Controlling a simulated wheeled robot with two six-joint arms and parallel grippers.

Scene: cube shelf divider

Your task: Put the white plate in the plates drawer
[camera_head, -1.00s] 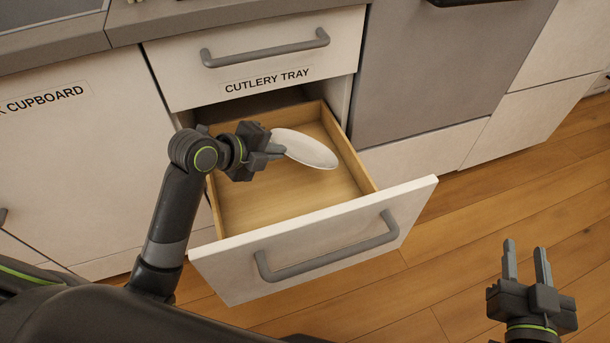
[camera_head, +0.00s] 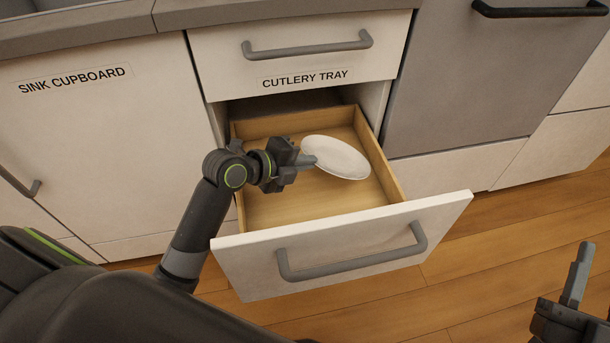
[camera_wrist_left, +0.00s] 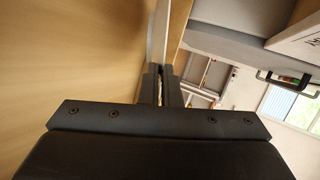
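The white plate (camera_head: 338,157) is over the inside of the pulled-out lower drawer (camera_head: 345,243), toward its back right. It looks slightly tilted. I cannot tell whether it touches the drawer floor. My left gripper (camera_head: 308,161) is at the plate's left rim, its fingers close together on it. In the left wrist view the fingers (camera_wrist_left: 162,88) are nearly together on a thin white edge, the plate seen edge-on. No label shows on the open drawer. My right gripper (camera_head: 578,275) is empty at the lower right, partly cut off by the picture edge.
The shut drawer marked CUTLERY TRAY (camera_head: 304,58) is directly above the open one. The SINK CUPBOARD door (camera_head: 95,130) is shut on the left. A grey appliance front (camera_head: 470,80) stands on the right. The wooden floor (camera_head: 480,260) is clear at the right.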

